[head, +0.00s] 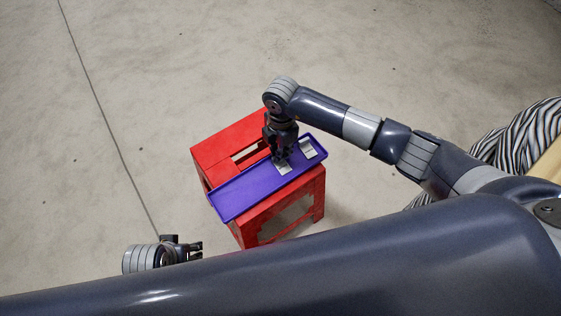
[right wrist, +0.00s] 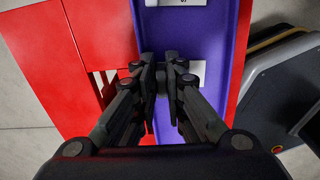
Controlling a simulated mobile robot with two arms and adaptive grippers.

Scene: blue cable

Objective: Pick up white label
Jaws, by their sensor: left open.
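A white label (head: 284,169) lies on the purple tray (head: 240,198), just below the fingertips of my right gripper (head: 280,157). A second white label (head: 308,149) lies nearer the tray's right end. In the right wrist view, part of a white label (right wrist: 197,70) shows beside and behind the right finger, and another (right wrist: 182,3) is cut by the top edge. The fingers of my right gripper (right wrist: 162,75) are close together there, and I cannot tell whether anything is between them. My left gripper (head: 198,249) is open, low at the left, away from the tray.
The tray lies on a red stool (head: 225,150) with open slots, on a grey concrete floor (head: 120,60). A zebra-striped object (head: 525,130) stands at the right. A dark object (right wrist: 285,75) shows at the right wrist view's right side.

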